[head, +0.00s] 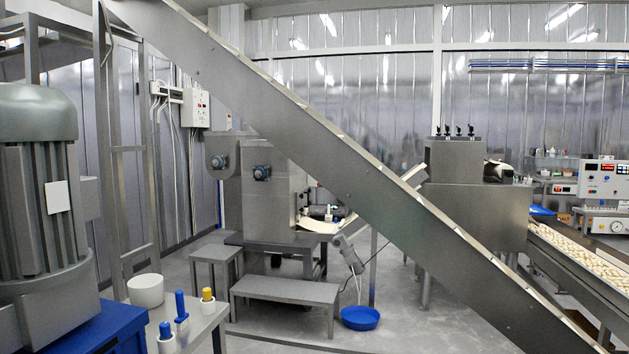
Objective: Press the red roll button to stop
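I cannot make out a red roll button for certain. A white control box (196,107) with small dark and reddish marks hangs on the back wall at left, too small to read. A white control panel (601,180) with red displays and small knobs stands at the far right. A sheet-metal machine (268,195) with blue round fittings stands left of centre, partly hidden by the inclined conveyor. Neither of my grippers is in view.
A steel inclined conveyor (330,150) crosses diagonally in front. A large grey motor (38,170) is at left, beside a small table (200,322) with blue and yellow-handled items. A low steel bench (285,289), a blue bowl (360,318) and a pasta-laden belt (580,250) stand beyond.

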